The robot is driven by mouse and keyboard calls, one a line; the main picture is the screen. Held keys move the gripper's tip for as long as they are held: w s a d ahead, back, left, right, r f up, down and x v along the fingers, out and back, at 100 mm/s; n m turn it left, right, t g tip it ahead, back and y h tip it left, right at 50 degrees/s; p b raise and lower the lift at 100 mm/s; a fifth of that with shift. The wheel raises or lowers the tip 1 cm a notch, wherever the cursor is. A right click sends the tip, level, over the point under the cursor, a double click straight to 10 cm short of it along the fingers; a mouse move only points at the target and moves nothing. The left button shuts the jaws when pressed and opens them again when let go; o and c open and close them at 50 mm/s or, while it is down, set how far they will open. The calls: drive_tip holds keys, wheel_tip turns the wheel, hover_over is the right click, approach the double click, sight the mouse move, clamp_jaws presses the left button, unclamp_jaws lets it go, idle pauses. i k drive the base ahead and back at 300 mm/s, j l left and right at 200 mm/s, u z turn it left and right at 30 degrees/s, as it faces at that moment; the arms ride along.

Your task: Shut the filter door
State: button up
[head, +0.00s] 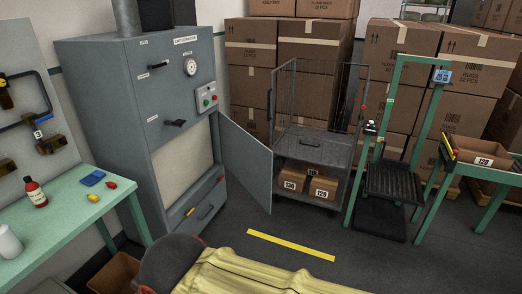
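The filter door (247,167) is a flat grey panel on the tall grey cabinet (105,130). It stands wide open, hinged at the right side of the opening and swung out to the right. A pale beige filter face (184,170) shows in the open front. Two dark handles, a round gauge and a small button box with green and red buttons are on the cabinet front above and beside the opening. My gripper is not seen in the head view, so its state and its distance from the door are hidden.
A wire cage cart (318,146) with boxes stands close to the right of the door. A green bench (70,215) is at the left. A yellow floor strip (290,245) lies on open floor in front. A yellow ribbed shape (265,275) fills the bottom edge.

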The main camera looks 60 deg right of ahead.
sight(249, 160)
drive_tip(key=k+l, duration=0.2)
drive_tip(key=l, duration=0.3)
drive_tip(key=k+l+z, duration=0.1)
drive_tip(key=k+l, duration=0.15)
drive_tip(key=l, duration=0.3)
drive_tip(key=k+l, duration=0.2)
drive_tip(key=l, duration=0.35)
drive_tip(key=k+l+z, duration=0.1)
drive_tip(key=l, duration=0.45)
drive_tip(key=k+l, duration=0.25)
drive_tip(key=l, duration=0.3)
drive_tip(key=k+l+z, duration=0.1)
drive_tip(key=l, duration=0.45)
drive_tip(key=k+l, duration=0.25)
drive_tip(key=l, duration=0.3)
drive_tip(key=k+l+z, duration=0.1)
drive_tip(key=l, duration=0.45)
drive_tip(key=i+j, duration=0.15)
drive_tip(key=i, duration=0.25)
drive_tip(key=i+j+z, duration=0.1)
drive_tip(key=i, duration=0.3)
drive_tip(key=i+j, duration=0.25)
drive_tip(key=i, duration=0.15)
